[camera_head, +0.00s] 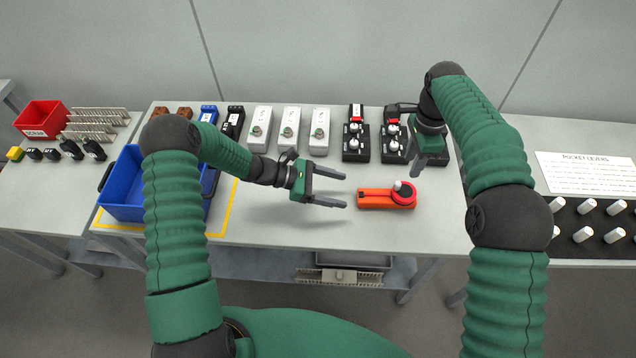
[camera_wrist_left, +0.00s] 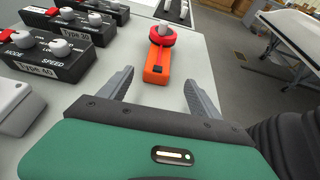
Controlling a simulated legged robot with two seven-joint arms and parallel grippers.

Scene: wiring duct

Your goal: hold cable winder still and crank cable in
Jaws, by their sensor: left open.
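The cable winder (camera_head: 374,199) is an orange bar with a red round end and a whitish-grey crank knob (camera_head: 405,188). It lies flat on the table right of centre in the head view. It also shows in the left wrist view (camera_wrist_left: 157,66), straight ahead between the fingers, its bar end nearest. My left gripper (camera_head: 345,191) is open and empty, its fingertips just left of the winder's bar and apart from it. My right gripper (camera_head: 430,160) hangs above the table, behind and right of the winder. Its fingers point down, and their opening is unclear. No loose cable is visible.
Black control boxes with knobs (camera_head: 356,148) and white boxes (camera_head: 290,130) stand in a row behind. A blue bin (camera_head: 122,190) is at left, and a red bin (camera_head: 42,117) lies beyond it. The table around the winder is clear.

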